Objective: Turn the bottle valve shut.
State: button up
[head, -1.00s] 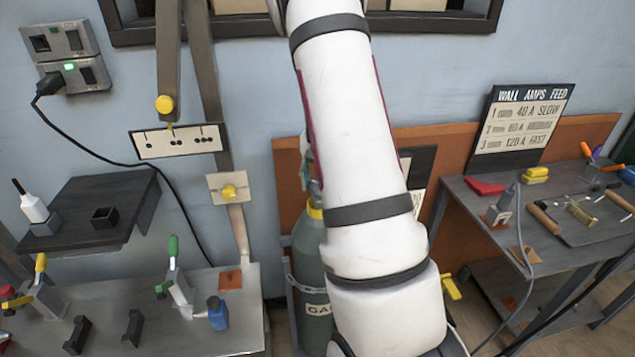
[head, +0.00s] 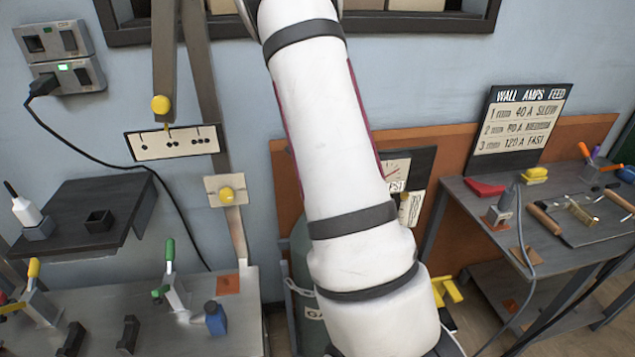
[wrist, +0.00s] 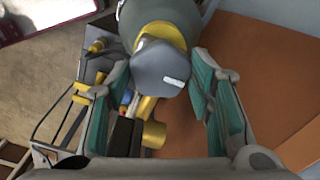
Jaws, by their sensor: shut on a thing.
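The grey-green gas bottle (head: 301,245) stands against the wall in the head view, mostly hidden behind my arm. In the wrist view the bottle (wrist: 187,14) shows at the top, with yellow around its neck. A grey valve knob (wrist: 150,62) with a small white mark sits at the bottle's end. My gripper (wrist: 163,68) has its two teal-padded fingers on either side of this knob, shut on it. The exact contact is hard to see. In the head view my gripper and the valve are hidden behind my arm.
A gauge board (head: 398,170) stands right of my arm against an orange panel (head: 448,145). A bench (head: 235,320) with clamps and a blue bottle is at left. A side table (head: 470,205) with tools and a sign is at right. A yellow object (head: 447,290) lies low beside my arm.

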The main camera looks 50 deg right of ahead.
dwell(0.5)
jog(key=o, duration=1.2)
jog(key=shift+c, duration=0.2)
jog(key=shift+r, duration=0.1)
notch_tip(320, 180, up, 12)
